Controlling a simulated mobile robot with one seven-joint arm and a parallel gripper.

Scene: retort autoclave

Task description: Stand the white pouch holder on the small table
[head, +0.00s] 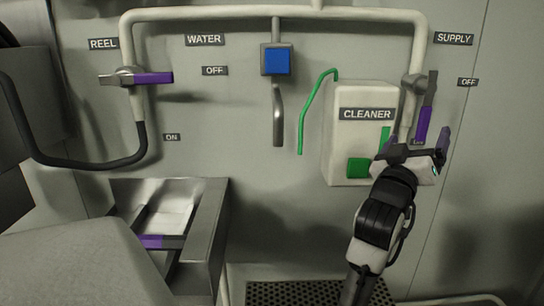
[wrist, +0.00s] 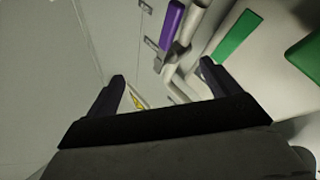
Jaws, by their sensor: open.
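My gripper (head: 416,146) is raised in front of the wall, at the lower right of the cleaner box (head: 345,132). Its two dark fingers are apart and nothing is between them. In the wrist view my open gripper (wrist: 162,72) faces the wall near the white supply pipe and its purple lever (wrist: 172,24). I cannot pick out the white pouch holder with certainty in either view. A pale, white-looking surface (head: 170,215) shows inside a grey metal frame at the lower left, but I cannot tell what it is. I cannot identify the small table.
A purple reel lever (head: 152,78), a blue-faced fitting (head: 277,60) and a green hose (head: 304,120) are on the wall. A black hose (head: 85,163) loops at the left. A grey body (head: 75,255) fills the lower left. A perforated plate (head: 300,293) lies low in the middle.

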